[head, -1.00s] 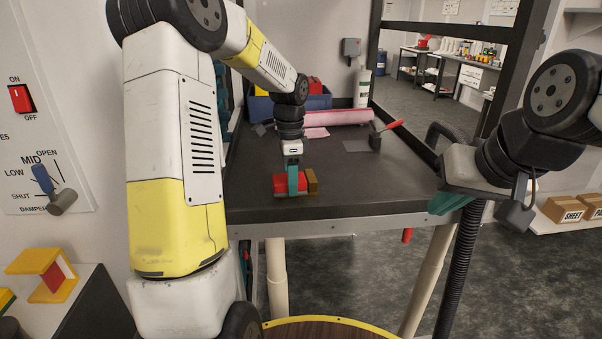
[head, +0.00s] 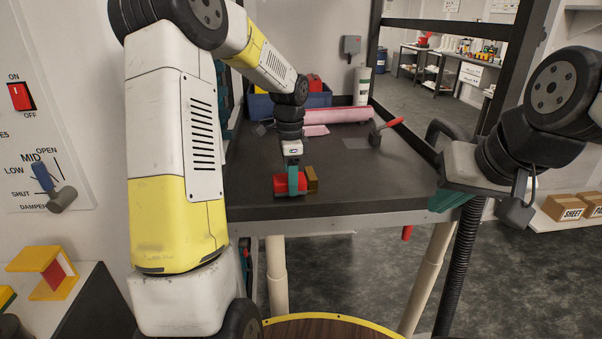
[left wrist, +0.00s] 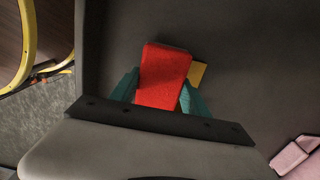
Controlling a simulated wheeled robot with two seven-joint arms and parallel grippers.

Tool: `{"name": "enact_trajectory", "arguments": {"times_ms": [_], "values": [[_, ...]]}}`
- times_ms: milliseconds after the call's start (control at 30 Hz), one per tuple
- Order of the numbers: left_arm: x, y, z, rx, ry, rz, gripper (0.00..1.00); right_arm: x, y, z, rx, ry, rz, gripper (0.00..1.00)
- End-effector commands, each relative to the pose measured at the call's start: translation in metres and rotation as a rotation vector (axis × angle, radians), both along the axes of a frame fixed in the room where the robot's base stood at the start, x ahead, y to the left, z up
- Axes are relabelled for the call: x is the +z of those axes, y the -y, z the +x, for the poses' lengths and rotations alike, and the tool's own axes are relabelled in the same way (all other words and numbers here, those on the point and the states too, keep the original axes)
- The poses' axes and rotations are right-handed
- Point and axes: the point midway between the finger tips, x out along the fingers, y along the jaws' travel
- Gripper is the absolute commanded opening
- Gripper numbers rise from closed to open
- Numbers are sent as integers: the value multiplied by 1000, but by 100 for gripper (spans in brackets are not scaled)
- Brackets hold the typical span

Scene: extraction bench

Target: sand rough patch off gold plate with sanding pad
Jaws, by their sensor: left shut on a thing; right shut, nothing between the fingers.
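My left gripper (head: 292,183) reaches down over the dark bench, its teal fingers shut on a red block (head: 281,187), which looks like the sanding pad. The red block also shows between the fingers in the left wrist view (left wrist: 163,76). A gold-brown piece (head: 312,179), apparently the gold plate, is right beside the red block. Its yellow corner shows partly hidden behind the block in the left wrist view (left wrist: 198,73). I cannot tell whether pad and plate touch. The rough patch cannot be made out. My right gripper (head: 451,201) is shut and empty beside the bench's right edge.
The bench (head: 355,187) is bare around the left gripper. Toward the back are a pink roll (head: 340,116), a blue bin (head: 262,106), a white bottle (head: 362,86) and a red-handled tool (head: 388,127). Dark frame posts rise at the bench's back and right.

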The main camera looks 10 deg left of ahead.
Motion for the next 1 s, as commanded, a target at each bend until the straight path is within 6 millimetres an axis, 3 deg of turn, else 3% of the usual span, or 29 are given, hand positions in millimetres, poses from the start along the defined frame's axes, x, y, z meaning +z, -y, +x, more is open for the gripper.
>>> {"name": "enact_trajectory", "arguments": {"times_ms": [700, 1000], "values": [[2, -28, -11, 2, 0, 0, 22, 0, 0, 0, 0, 0, 0, 0], [1, -18, -7, -2, 0, 0, 22, 0, 0, 0, 0, 0, 0, 0]]}}
